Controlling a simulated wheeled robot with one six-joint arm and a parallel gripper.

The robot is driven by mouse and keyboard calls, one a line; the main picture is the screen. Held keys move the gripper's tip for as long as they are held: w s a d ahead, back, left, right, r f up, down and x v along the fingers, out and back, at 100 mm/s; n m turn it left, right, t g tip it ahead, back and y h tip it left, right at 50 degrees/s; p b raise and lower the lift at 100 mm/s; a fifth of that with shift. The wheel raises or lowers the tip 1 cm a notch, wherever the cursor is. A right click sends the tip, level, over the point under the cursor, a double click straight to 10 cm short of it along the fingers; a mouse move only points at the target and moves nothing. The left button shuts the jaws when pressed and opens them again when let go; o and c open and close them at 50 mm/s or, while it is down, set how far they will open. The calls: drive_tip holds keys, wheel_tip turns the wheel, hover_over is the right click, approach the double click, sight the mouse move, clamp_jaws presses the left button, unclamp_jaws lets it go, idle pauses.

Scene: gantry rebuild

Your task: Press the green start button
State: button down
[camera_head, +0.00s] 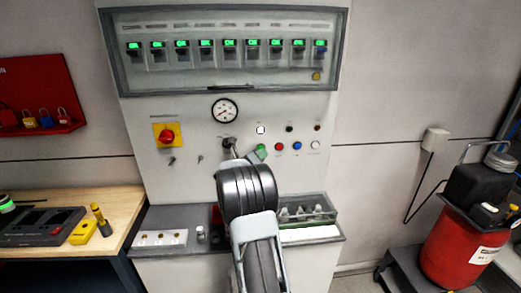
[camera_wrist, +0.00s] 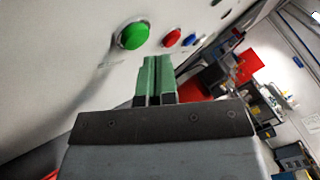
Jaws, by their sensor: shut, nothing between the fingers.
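The green start button (camera_wrist: 133,35) is a round green cap in a metal ring on the pale panel, at the upper left of the wrist view. My gripper (camera_wrist: 157,60) has two green fingers closed together, with nothing between them. Its tips appear near the panel, below and right of the button in the wrist view; I see no contact. In the head view, a small green patch (camera_head: 262,149) shows left of the red button, just beyond my arm's end. There I cannot clearly separate button from fingertips.
A red button (camera_head: 279,147), a blue button (camera_head: 297,146) and a white button (camera_head: 315,145) continue the row to the right. A yellow-backed red rotary switch (camera_head: 167,136) is at the left, a round gauge (camera_head: 225,110) above. A ledge with a clear box (camera_head: 306,210) juts out below.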

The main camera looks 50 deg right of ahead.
drive_tip(key=shift+w+d+f+b, duration=0.1)
drive_tip(key=shift+w+d+b, duration=0.1)
drive_tip(key=shift+b, duration=0.3)
drive_tip(key=shift+w+d+b, duration=0.35)
drive_tip(key=shift+w+b, duration=0.05)
idle(0.8)
drive_tip(key=shift+s+a, duration=0.1)
idle(0.4)
drive_tip(key=shift+s+a+b, duration=0.45)
drive_tip(key=shift+s+b, duration=0.05)
drive_tip(key=shift+b, duration=0.4)
drive_tip(key=s+a+b, duration=0.1)
drive_tip(key=s+b, duration=0.1)
drive_tip(key=s+a+b, duration=0.2)
drive_tip(key=shift+a, duration=0.1)
drive_tip(key=shift+w, duration=0.1)
idle(0.8)
